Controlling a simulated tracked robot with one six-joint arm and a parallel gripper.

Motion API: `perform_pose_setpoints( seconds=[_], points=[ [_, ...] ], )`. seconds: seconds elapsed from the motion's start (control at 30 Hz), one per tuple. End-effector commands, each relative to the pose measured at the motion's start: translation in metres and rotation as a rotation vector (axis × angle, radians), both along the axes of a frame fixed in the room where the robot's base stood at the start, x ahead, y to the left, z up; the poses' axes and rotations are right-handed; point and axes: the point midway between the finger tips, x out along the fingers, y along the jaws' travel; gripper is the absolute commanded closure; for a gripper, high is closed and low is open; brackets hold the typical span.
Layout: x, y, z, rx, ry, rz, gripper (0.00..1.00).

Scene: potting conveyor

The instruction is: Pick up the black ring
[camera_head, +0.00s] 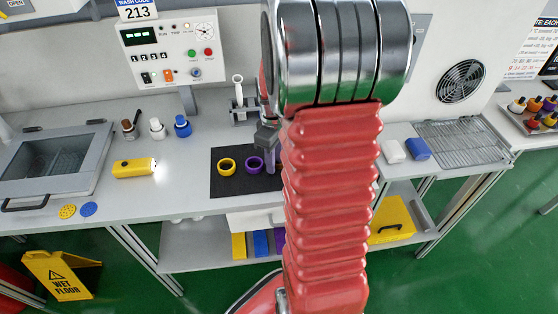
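I see no black ring in this view; my red arm covers the right part of the dark mat. On the black mat (226,185) lie a yellow ring (227,166) and, to its right, a purple ring (254,165). A dark grey part, which looks like a piece of my gripper (266,138), shows at the left edge of my arm above the mat. The rest of it is hidden behind the arm, so its fingers and anything between them cannot be made out.
A yellow flashlight (134,168) lies left of the mat.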

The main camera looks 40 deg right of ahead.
Motion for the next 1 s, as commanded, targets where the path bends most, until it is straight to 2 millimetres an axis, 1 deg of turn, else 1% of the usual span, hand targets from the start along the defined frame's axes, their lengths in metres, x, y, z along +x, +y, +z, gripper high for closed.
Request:
perform_pose_setpoints(
  seconds=[0.13,0.53,1.0],
  points=[
    [-0.0001,-0.0001,0.0001,0.0,0.0,0.0,0.72],
    [-0.0001,-0.0003,0.0002,0.0,0.0,-0.001,1.0],
    [-0.0002,-0.0005,0.0011,0.0,0.0,-0.001,1.0]
  ],
)
